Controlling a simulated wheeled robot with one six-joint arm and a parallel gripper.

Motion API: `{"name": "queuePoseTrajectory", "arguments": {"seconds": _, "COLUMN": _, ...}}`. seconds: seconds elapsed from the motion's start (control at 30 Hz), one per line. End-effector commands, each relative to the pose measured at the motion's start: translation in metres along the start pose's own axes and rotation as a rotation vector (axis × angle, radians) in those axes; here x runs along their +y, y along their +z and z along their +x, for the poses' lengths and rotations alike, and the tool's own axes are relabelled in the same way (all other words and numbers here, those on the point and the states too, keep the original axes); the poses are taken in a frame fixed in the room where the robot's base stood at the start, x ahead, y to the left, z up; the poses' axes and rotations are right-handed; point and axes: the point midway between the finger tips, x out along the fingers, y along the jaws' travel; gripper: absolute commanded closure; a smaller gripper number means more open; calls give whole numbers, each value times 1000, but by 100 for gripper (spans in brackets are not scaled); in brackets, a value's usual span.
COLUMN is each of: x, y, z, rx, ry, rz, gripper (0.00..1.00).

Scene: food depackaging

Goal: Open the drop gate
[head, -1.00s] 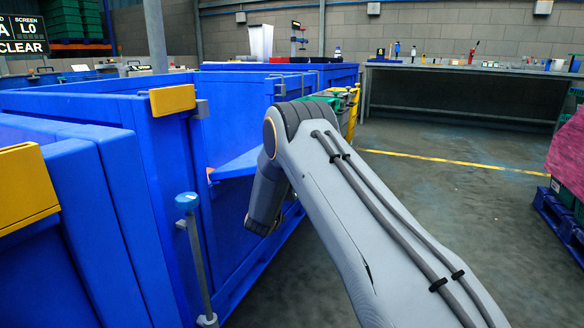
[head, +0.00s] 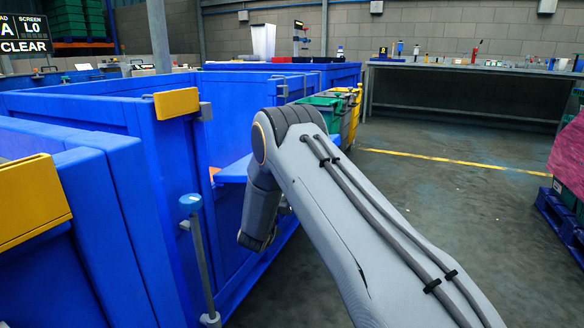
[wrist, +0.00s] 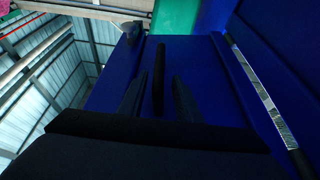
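Blue walled bins fill the left of the head view. The nearer blue panel (head: 165,170) has a yellow block (head: 176,103) on its top edge; I cannot tell for sure which panel is the drop gate. A blue ledge (head: 236,170) juts out beyond it, partly behind my arm. In the head view my gripper is hidden by my arm. In the wrist view my gripper (wrist: 158,88) has two dark fingers apart. An upright dark bar (wrist: 158,75) shows between them, with gaps on both sides, against a blue panel (wrist: 205,75). Contact is not visible.
A lever with a blue knob (head: 190,203) stands by the nearer bin. Green (head: 322,103) and yellow (head: 356,97) bins stand beyond my arm. A long bench (head: 450,70) lines the back wall.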

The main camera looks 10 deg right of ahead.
Motion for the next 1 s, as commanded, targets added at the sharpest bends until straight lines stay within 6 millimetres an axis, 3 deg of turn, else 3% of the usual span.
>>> {"name": "queuePoseTrajectory", "arguments": {"seconds": 0.2, "x": 4, "y": 0, "z": -21, "rx": 0, "ry": 6, "rz": -3, "gripper": 69}}
{"name": "queuePoseTrajectory", "arguments": {"seconds": 0.5, "x": 3, "y": 1, "z": -25, "rx": 0, "ry": 5, "rz": -3, "gripper": 69}}
{"name": "queuePoseTrajectory", "arguments": {"seconds": 0.7, "x": 0, "y": 7, "z": -25, "rx": -36, "ry": -32, "rz": -33, "gripper": 100}}
{"name": "queuePoseTrajectory", "arguments": {"seconds": 0.87, "x": -7, "y": 32, "z": -34, "rx": -172, "ry": -180, "rz": -151, "gripper": 100}}
{"name": "queuePoseTrajectory", "arguments": {"seconds": 1.0, "x": -20, "y": 48, "z": -59, "rx": -318, "ry": -381, "rz": -284, "gripper": 100}}
